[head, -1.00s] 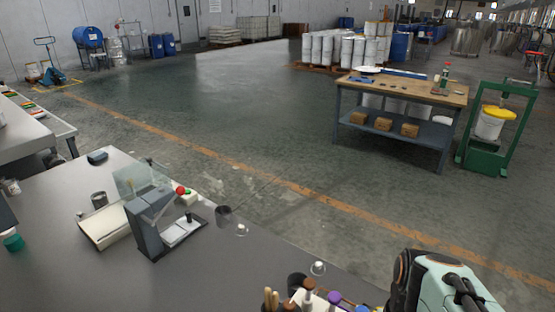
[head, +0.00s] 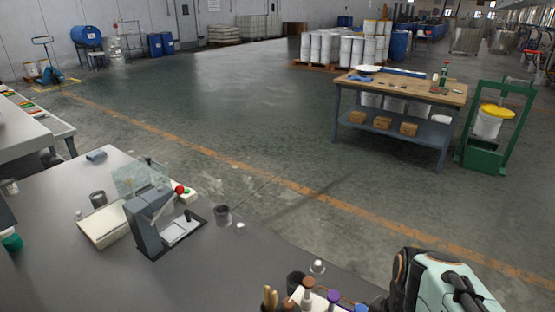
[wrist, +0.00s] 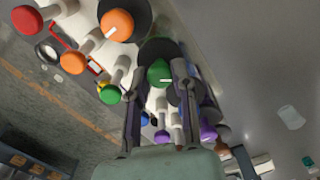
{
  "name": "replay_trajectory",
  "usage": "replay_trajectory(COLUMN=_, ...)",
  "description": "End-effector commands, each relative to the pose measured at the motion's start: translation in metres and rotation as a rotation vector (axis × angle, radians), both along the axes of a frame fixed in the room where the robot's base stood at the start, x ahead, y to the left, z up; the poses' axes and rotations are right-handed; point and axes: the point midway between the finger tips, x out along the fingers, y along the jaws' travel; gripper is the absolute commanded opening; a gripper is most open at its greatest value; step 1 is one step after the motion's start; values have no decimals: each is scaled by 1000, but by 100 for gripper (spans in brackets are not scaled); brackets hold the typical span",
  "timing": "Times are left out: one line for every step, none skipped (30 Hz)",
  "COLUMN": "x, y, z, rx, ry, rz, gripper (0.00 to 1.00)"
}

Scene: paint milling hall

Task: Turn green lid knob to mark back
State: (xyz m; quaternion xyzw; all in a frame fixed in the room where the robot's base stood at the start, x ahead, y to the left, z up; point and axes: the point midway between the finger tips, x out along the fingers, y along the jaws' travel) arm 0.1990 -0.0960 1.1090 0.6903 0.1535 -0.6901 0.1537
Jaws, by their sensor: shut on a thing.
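The green lid knob (wrist: 159,72) is a round green cap with a short white mark, upper middle in the wrist view. The mark lies near the knob's lower right edge in that view. My gripper (wrist: 161,70) has one finger on each side of the knob and is shut on it. A dark round body shows behind the knob, partly hidden by the fingers. In the head view my gripper and this green knob are not visible.
In the wrist view, orange (wrist: 117,25), red (wrist: 27,19), purple (wrist: 208,130) and another green knob (wrist: 110,94) crowd around. In the head view, brown-topped (head: 308,284) and purple-topped (head: 334,298) items stand at the grey bench's (head: 130,275) front edge, and a grey bench device (head: 145,230) farther left.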

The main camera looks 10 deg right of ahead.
Motion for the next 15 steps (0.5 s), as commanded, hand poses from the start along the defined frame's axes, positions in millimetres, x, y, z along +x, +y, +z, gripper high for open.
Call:
replay_trajectory(x=0, y=0, z=-1, rx=0, ry=1, rz=44, gripper=0)
replay_trajectory(x=0, y=0, z=-1, rx=0, ry=1, rz=72, gripper=0)
replay_trajectory(x=0, y=0, z=-1, rx=0, ry=1, rz=110, gripper=0)
replay_trajectory(x=0, y=0, z=-1, rx=0, ry=1, rz=138, gripper=0)
replay_trajectory(x=0, y=0, z=-1, rx=0, ry=1, rz=166, gripper=0)
replay_trajectory(x=0, y=0, z=-1, rx=0, ry=1, rz=202, gripper=0)
replay_trajectory(x=0, y=0, z=-1, rx=-1, ry=1, rz=229, gripper=0)
replay_trajectory(x=0, y=0, z=-1, rx=-1, ry=1, rz=255, gripper=0)
replay_trajectory(x=0, y=0, z=-1, rx=-1, ry=1, rz=289, gripper=0)
replay_trajectory(x=0, y=0, z=-1, rx=-1, ry=1, rz=313, gripper=0)
replay_trajectory(x=0, y=0, z=-1, rx=-1, ry=1, rz=337, gripper=0)
replay_trajectory(x=0, y=0, z=-1, rx=-1, ry=1, rz=367, gripper=0)
replay_trajectory(x=0, y=0, z=-1, rx=-1, ry=1, rz=390, gripper=0)
replay_trajectory(x=0, y=0, z=-1, rx=-1, ry=1, rz=411, gripper=0)
replay_trajectory(x=0, y=0, z=-1, rx=-1, ry=1, rz=437, gripper=0)
